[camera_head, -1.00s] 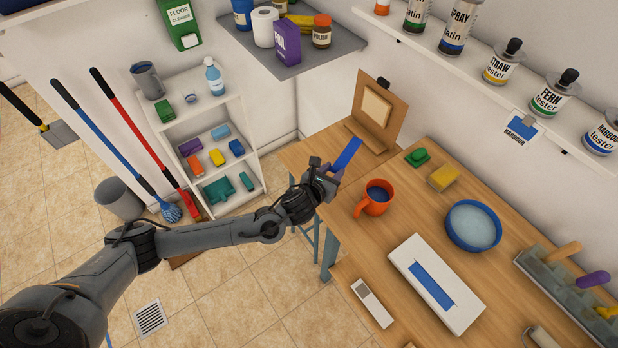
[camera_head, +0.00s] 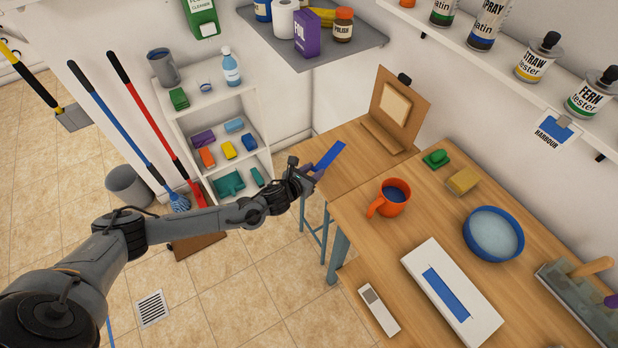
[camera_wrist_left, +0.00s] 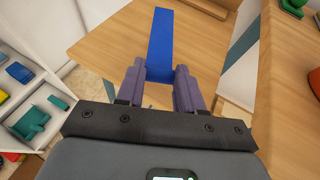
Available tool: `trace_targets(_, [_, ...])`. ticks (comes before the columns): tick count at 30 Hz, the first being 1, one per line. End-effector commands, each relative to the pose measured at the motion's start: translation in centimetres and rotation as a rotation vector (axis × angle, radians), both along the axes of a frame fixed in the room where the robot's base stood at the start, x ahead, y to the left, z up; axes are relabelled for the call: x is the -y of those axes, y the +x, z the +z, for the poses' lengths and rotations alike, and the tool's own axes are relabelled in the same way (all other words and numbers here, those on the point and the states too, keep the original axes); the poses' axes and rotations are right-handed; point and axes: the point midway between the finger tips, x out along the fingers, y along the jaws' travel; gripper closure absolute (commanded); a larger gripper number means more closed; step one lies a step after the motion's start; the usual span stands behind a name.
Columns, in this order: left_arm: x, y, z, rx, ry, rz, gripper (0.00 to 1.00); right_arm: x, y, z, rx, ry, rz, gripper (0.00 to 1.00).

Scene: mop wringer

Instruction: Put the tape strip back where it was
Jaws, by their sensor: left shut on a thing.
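The blue tape strip (camera_head: 329,157) is long, flat and straight. My left gripper (camera_head: 311,173) is shut on its near end, and the strip sticks out past the fingers over the left end of the wooden worktable (camera_head: 345,187). In the left wrist view the strip (camera_wrist_left: 160,42) points away from me between the two purple-grey fingers (camera_wrist_left: 160,82). Whether it touches the tabletop cannot be told. A white block (camera_head: 478,318) with a blue rectangle in its top lies on the table. My right gripper is not in view.
An orange mug (camera_head: 391,200), green lump (camera_head: 436,158), sponge (camera_head: 464,181) and blue-rimmed bowl (camera_head: 494,234) stand on the table. A wooden easel (camera_head: 405,115) stands at its back. A white shelf unit (camera_head: 181,127) is at the left. Bare tabletop lies left of the mug.

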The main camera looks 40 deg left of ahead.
Motion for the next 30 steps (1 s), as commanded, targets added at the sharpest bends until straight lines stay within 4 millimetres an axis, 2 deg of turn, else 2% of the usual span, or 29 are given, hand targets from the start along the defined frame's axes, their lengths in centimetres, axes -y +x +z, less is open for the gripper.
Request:
trace_targets(3, [-1.0, -0.2, -0.6, -0.001, 0.000, 0.000, 0.91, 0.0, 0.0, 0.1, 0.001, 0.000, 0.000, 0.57])
trace_targets(8, [-1.4, -0.3, -1.2, -0.001, -0.001, 0.000, 0.91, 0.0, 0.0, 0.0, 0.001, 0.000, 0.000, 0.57])
trace_targets(17, [-1.4, -0.3, -4.5, -0.001, -0.001, 0.002, 0.91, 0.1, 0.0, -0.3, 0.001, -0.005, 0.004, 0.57])
trace_targets(25, [-1.4, -0.3, -4.9, 0.000, 0.000, 0.000, 0.91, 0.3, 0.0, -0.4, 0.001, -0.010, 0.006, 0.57])
trace_targets(26, [-1.4, -0.3, -4.9, 0.000, 0.000, 0.000, 0.62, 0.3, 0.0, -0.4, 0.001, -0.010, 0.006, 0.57])
trace_targets(30, [-1.4, -0.3, -4.9, 0.000, 0.000, 0.000, 0.41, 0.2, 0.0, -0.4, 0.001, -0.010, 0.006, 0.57])
